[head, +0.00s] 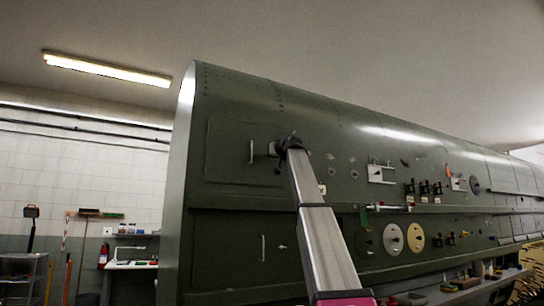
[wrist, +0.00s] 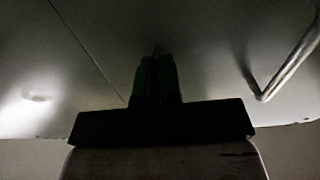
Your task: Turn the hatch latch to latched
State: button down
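The upper hatch (head: 225,155) is a dark green panel in the fuselage side, with a pale upright handle (head: 251,152). The bent end of a handle (wrist: 290,65) shows at the right of the wrist view. My gripper (head: 279,153) is at the hatch's right edge, just right of the handle, against or very near the skin. A small pale patch (head: 272,149) shows beside it, perhaps part of the latch. In the wrist view my dark fingers (wrist: 157,62) point at the panel, close together. They hide the latch and its angle, and whether they grip it is unclear.
A lower hatch (head: 230,250) has its own handle (head: 263,248). Plates, discs and brackets stand out from the fuselage (head: 330,125) on the right, with a shelf (head: 470,290) low down. A sink bench (head: 130,265) stands at the left wall.

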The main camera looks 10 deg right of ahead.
jog(key=shift+m, duration=0.3)
jog(key=m, duration=1.7)
jog(key=shift+f, duration=0.1)
jog(key=shift+m, duration=0.3)
dwell(0.4)
jog(key=c, duration=1.3)
grip_release()
